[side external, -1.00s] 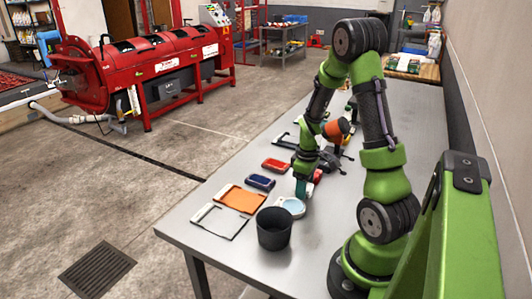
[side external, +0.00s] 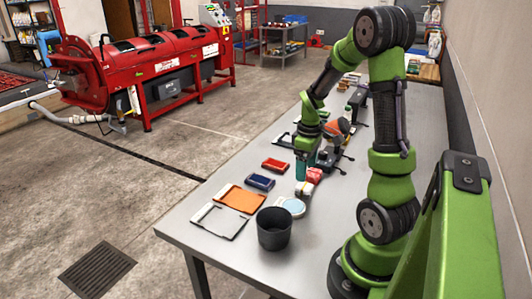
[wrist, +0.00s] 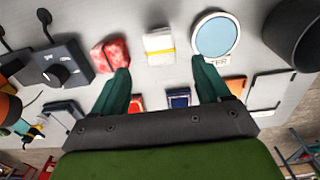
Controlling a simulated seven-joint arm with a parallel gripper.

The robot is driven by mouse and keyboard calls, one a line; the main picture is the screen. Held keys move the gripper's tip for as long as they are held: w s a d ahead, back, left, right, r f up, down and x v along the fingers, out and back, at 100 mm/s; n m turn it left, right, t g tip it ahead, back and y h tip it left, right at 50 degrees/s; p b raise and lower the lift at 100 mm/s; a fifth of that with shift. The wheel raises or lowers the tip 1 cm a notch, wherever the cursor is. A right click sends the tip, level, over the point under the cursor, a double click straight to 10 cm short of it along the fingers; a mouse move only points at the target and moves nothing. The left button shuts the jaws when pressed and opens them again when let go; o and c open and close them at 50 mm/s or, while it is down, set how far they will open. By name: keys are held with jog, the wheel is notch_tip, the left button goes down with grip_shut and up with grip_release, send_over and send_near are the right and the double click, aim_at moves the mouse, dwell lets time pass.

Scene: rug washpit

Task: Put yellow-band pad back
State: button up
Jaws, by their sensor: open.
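The yellow-band pad (wrist: 158,42) is a small white block with a yellow stripe, lying on the grey table between a red-and-white pad (wrist: 110,54) and a round pale-blue disc (wrist: 216,37). In the side view the white pad (side external: 304,189) lies just in front of the red pad (side external: 314,175); its band is too small to tell there. My gripper (wrist: 161,67) is open, its teal fingers wide apart with nothing between them. In the side view my gripper (side external: 301,169) is above the table, a little behind the white pad and apart from it.
A black cup (side external: 274,231) stands at the table's near end, by the round disc (side external: 291,207). An orange tray (side external: 241,199), a pale framed tray (side external: 220,222), and blue (side external: 260,182) and red (side external: 275,165) pads line the left side. A dark device (wrist: 62,72) is beside the red pad.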

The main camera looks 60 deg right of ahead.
aim_at(305, 186)
jog(key=w+a+r+m+t, duration=0.2)
jog(key=w+a+r+t, duration=0.2)
jog(key=a+r, duration=0.85)
jog(key=s+a+r+m+t+y, duration=0.1)
jog(key=s+a+r, duration=0.1)
jog(key=a, duration=0.5)
jog(key=s+a+r+m+t+y, duration=0.1)
jog(key=s+a+r+t, duration=0.1)
jog(key=a, duration=0.4)
jog(key=shift+s+a, duration=0.25)
jog(key=shift+a, duration=0.15)
jog(key=shift+o, duration=0.5)
